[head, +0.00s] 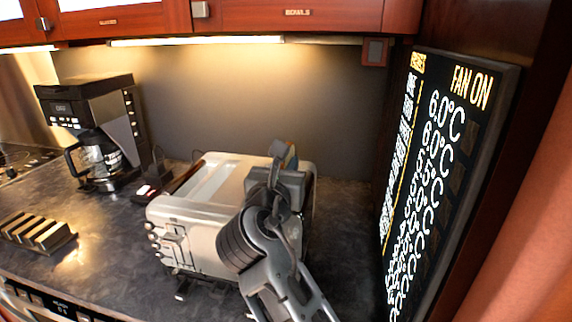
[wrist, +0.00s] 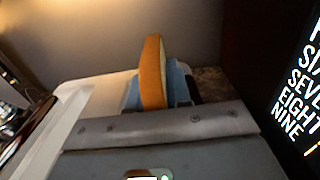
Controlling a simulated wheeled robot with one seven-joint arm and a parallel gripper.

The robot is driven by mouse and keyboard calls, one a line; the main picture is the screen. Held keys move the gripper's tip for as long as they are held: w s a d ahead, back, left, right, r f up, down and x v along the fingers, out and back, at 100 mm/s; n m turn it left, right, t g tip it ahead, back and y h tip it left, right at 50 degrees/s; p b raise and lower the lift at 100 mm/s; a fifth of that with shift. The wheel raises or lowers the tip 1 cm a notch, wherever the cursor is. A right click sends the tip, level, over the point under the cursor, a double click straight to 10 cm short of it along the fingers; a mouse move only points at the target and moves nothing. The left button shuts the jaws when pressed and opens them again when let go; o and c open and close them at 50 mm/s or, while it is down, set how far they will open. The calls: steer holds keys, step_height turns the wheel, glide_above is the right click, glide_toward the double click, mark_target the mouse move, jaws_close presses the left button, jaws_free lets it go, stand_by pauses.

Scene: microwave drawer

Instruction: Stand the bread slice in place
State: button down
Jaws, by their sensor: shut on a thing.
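My gripper (head: 279,160) is above the right end of the silver toaster (head: 185,235). It is shut on the bread slice (wrist: 152,72), which shows in the wrist view with its brown crust edge toward the camera. The slice stands nearly upright between the blue-grey fingers (wrist: 160,85). Its lower part is hidden behind the gripper body. In the head view my gripper and arm hide most of the slice and the toaster's right end. I cannot tell whether the slice touches the toaster. A slotted rack (head: 38,232) sits on the counter at the left, with no bread visible in it.
A coffee maker (head: 90,130) with a glass pot stands at the back left. A lit display panel (head: 440,180) bounds the right side. Cabinets (head: 290,15) hang above. Dark counter (head: 110,240) is clear between the rack and the toaster.

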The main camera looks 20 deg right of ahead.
steer(key=c, duration=1)
jaws_free()
steer(key=shift+f, duration=0.15)
steer(key=b+v, duration=0.1)
steer(key=v, duration=0.6)
steer(key=shift+s+a, duration=0.25)
steer(key=shift+s, duration=0.05)
steer(key=shift+a, duration=0.1)
